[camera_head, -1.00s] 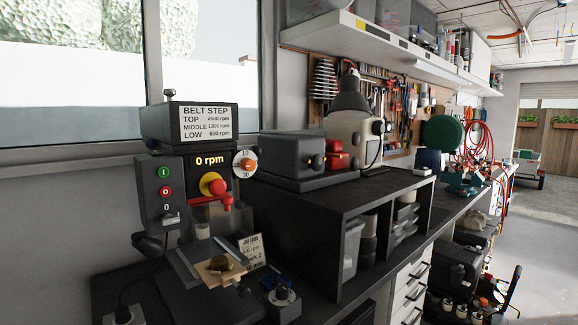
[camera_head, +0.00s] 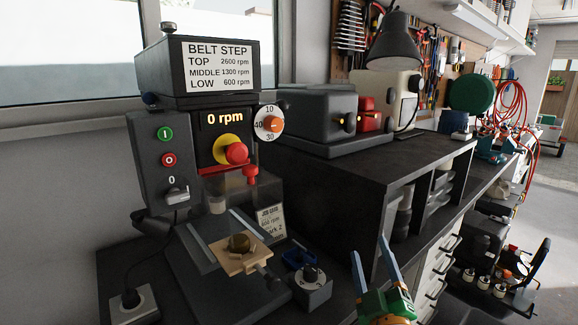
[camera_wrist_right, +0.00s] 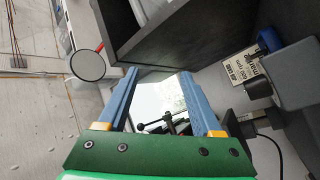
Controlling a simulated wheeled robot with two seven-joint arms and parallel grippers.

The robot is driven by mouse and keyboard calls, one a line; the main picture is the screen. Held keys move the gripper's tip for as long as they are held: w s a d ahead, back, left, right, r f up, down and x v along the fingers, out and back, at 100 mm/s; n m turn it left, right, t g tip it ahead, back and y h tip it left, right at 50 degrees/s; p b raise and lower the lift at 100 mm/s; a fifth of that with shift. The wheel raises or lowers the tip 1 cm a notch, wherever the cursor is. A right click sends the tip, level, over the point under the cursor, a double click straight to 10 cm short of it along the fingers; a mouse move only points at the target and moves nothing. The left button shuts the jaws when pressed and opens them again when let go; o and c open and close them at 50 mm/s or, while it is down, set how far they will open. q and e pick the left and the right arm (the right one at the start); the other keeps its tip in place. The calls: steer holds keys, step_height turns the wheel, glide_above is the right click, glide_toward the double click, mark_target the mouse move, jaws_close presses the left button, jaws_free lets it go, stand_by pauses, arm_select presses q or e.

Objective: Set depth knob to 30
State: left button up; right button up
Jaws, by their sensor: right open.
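The depth knob (camera_head: 270,123) is a white round dial with an orange centre on the right side of the drill press head (camera_head: 196,67). The numbers 10, 40 and 30 can be read at its top, left and bottom. Its exact setting is too small to read. My right gripper (camera_head: 370,249) is open and empty, at the lower right of the head view, below and to the right of the knob and apart from it. Its two blue fingers also show spread in the right wrist view (camera_wrist_right: 160,74), where the knob cannot be made out. My left gripper is not in view.
A red and yellow stop button (camera_head: 236,153) and a red handle sit left of the knob. A wooden piece (camera_head: 232,265) lies on the drill table. A dark shelf unit (camera_head: 350,175) stands to the right. A small box with a dial (camera_head: 312,283) is on the bench.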

steer(key=s+a+r+n+g+y, duration=0.2)
steer(key=a+r+n+g+y, duration=0.2)
steer(key=a+r+n+y, duration=0.65)
steer(key=s+a+r+n+g+y, duration=0.4)
steer(key=r+n+y, duration=0.75)
steer(key=n, duration=0.85)
steer(key=n+t+h, duration=0.1)
steer(key=n+h, duration=0.4)
steer(key=h, duration=0.4)
glide_toward(278, 126)
steer(key=x, duration=0.2)
steer(key=shift+w+a+r+h+p, duration=0.15)
steer(key=shift+w+a+r+p, duration=0.1)
steer(key=shift+w+a+p, duration=0.25)
steer(key=shift+w+a+r+h+p, duration=0.25)
steer(key=shift+w+p, duration=0.2)
steer(key=shift+p, duration=0.25)
steer(key=shift+y, duration=0.3)
steer(key=p+x, duration=0.1)
steer(key=x, duration=0.2)
steer(key=p+x, duration=0.1)
steer(key=shift+w+a+f+p, duration=0.2)
steer(key=shift+a+f+p, duration=0.05)
steer(key=shift+p, duration=0.05)
steer(key=shift+w+a+f, duration=0.15)
steer(key=shift+a, duration=0.05)
steer(key=shift+d, duration=0.15)
